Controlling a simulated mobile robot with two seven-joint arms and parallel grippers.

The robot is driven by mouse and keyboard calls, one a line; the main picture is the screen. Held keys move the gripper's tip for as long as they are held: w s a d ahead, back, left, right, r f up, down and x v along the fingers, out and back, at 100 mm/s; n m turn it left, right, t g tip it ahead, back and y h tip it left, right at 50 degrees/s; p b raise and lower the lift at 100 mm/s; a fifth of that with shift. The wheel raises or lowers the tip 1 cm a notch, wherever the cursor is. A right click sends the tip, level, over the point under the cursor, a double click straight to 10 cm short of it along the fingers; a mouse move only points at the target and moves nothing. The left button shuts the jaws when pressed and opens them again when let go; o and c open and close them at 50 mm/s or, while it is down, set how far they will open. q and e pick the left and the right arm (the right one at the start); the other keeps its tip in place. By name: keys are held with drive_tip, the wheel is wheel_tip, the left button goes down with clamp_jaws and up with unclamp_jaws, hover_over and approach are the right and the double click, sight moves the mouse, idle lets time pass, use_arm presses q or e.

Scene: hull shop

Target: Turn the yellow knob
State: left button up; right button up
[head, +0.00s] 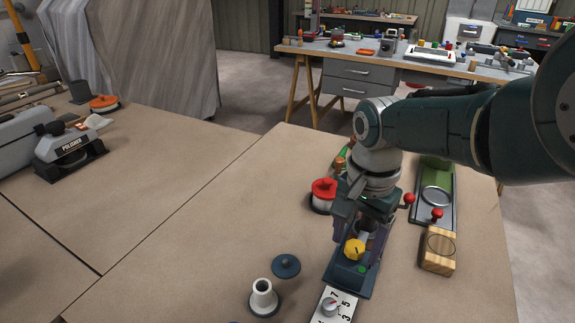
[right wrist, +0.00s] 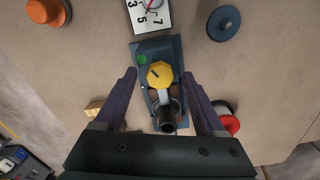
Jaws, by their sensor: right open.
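The yellow knob (head: 354,249) sits on a dark blue-grey base plate (head: 343,283) on the table, with a green dot beside it. It also shows in the right wrist view (right wrist: 160,74), with a dark mark on its top. My right gripper (head: 358,236) is above the plate, its fingers apart. In the right wrist view the open fingers (right wrist: 160,82) are on either side of the plate, and the knob lies between and just beyond their tips, apparently untouched. A dark cylinder (right wrist: 167,118) stands on the plate nearer the palm. My left gripper is not in view.
A white numbered dial plate (head: 333,306) adjoins the base plate. A blue disc (head: 286,266) and a white cone-shaped piece (head: 263,297) lie left. A red-topped piece (head: 324,194) stands behind. A wooden block (head: 438,250) is right. The table's left middle is clear.

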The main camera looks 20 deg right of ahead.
sight(357, 248)
drive_tip(key=shift+r, duration=0.1)
wheel_tip(357, 248, up, 10)
drive_tip(key=p, duration=0.8)
drive_tip(key=shift+p, duration=0.4)
drive_tip(key=shift+f, duration=0.2)
drive_tip(key=s+a+r+n+t, duration=0.1)
drive_tip(key=s+a+r+n, duration=0.15)
drive_tip(key=s+n, duration=0.35)
drive_tip(key=s+a+r+n+t, duration=0.1)
drive_tip(key=s+a+r+n, duration=0.2)
drive_tip(key=s, duration=0.5)
drive_tip(key=s+a+r+n+t, duration=0.1)
drive_tip(key=s+r+n, duration=0.2)
drive_tip(key=s+n, duration=0.35)
wheel_tip(357, 248, up, 36)
drive_tip(key=p, duration=3.5)
drive_tip(key=shift+s+d+t, duration=0.15)
drive_tip(key=shift+s+t, duration=0.05)
drive_tip(key=shift+t, duration=0.1)
drive_tip(key=shift+m, duration=0.25)
